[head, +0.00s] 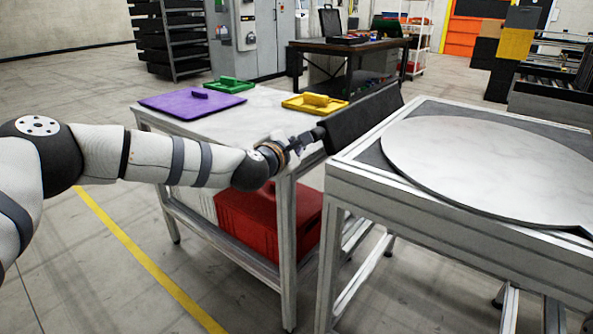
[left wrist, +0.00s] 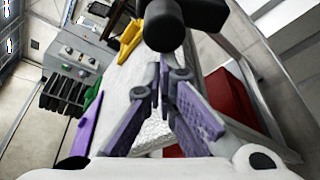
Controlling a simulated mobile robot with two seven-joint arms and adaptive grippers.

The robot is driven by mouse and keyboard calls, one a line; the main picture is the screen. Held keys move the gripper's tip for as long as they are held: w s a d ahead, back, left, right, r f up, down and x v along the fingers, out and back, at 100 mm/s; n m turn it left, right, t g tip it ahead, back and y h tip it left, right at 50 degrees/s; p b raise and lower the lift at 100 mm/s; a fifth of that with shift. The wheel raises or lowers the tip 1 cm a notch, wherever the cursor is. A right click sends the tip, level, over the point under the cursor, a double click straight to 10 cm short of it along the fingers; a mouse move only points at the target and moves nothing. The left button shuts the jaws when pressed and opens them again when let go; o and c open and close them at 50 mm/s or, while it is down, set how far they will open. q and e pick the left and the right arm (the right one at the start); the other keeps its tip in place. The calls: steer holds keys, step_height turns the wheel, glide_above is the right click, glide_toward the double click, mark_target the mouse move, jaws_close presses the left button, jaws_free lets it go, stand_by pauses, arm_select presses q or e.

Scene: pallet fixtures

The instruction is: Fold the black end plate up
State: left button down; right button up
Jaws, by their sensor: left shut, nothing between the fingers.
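The black end plate (head: 365,117) stands tilted between the white-topped table and the metal frame to its right. A black knob-like part (head: 318,133) sticks out from its near left end. My left gripper (head: 299,143) is just left of this part, over the table's near right corner. In the left wrist view my left gripper (left wrist: 164,75) has its fingertips together with nothing between them. A black rounded part (left wrist: 165,28) lies just beyond the tips; I cannot tell whether they touch it. My right gripper is not in view.
The table (head: 225,120) holds purple (head: 195,101), green (head: 230,84) and yellow (head: 315,103) plates with handles. A red crate (head: 262,218) sits on its lower shelf. The right frame (head: 345,178) carries a round pale plate (head: 490,160). A workbench (head: 350,46) stands behind.

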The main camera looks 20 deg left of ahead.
arm_select(q)
steer(key=shift+s+d+r+m+t+y+p, duration=0.2)
steer(key=shift+d+r+m+t, duration=0.3)
steer(key=shift+m, duration=0.6)
steer(key=shift+s+d+r+m+t+y+p, duration=0.1)
steer(key=shift+s+d+r+m+t+y, duration=0.15)
steer(key=shift+d+r+m, duration=0.6)
steer(key=shift+a+f+m, duration=0.25)
steer(key=shift+f+m, duration=0.05)
steer(key=shift+m, duration=0.05)
